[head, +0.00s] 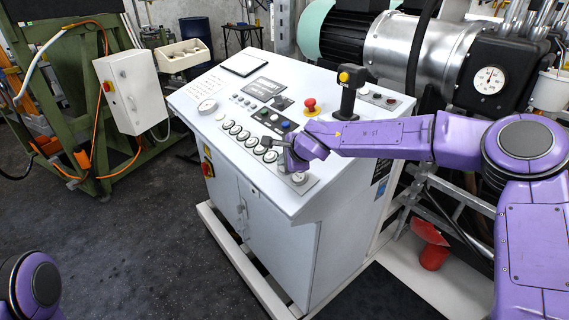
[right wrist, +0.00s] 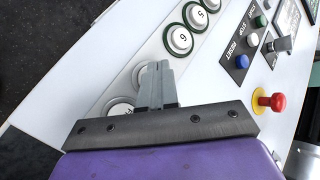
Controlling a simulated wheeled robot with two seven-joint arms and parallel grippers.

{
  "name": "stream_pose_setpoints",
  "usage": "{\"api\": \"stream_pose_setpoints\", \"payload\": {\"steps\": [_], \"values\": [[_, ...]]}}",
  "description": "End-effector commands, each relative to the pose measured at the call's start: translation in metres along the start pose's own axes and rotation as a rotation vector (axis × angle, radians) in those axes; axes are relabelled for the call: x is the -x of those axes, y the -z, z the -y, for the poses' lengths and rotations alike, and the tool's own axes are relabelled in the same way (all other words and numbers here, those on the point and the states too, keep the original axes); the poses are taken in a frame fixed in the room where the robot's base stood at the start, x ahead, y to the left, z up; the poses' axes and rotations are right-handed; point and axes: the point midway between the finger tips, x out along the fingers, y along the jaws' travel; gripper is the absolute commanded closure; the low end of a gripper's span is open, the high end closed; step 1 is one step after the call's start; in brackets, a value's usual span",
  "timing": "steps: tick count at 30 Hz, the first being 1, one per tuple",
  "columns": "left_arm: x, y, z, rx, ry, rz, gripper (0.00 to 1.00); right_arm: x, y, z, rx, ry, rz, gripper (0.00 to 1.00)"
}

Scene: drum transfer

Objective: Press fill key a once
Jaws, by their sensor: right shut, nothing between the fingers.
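The white control console (head: 245,185) has a diagonal row of round keys on its sloped top. In the right wrist view the keys marked 5 (right wrist: 197,15) and 6 (right wrist: 180,40) have dark green rings. Two paler keys continue the row: one is partly hidden behind my fingers, the other (right wrist: 118,108) is cut off by the gripper's dark bar. Their labels cannot be read fully, so I cannot tell which is fill key a. My right gripper (right wrist: 160,70) is shut and empty, its fingertips over the partly hidden key; contact cannot be judged. My left gripper is out of view.
A red mushroom button (head: 310,104) and a black joystick with a yellow top (head: 348,88) stand near my right forearm. Small coloured buttons and a selector knob (right wrist: 280,43) lie right of the keys. A motor and gauge (head: 489,80) stand behind.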

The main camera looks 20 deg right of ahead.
Motion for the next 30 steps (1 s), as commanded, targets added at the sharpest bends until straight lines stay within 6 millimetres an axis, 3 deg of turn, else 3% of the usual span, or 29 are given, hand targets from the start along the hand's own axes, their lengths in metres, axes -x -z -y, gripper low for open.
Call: {"api": "stream_pose_setpoints", "payload": {"steps": [8,24,30], "values": [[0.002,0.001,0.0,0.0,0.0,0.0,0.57,0.002,-0.001,0.001,0.0,0.001,0.001,1.0],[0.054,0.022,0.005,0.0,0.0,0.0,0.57,0.044,-0.031,0.033,0.001,0.001,0.001,1.0],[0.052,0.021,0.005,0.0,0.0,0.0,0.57,0.042,-0.031,0.031,0.0,0.001,0.001,1.0]]}}
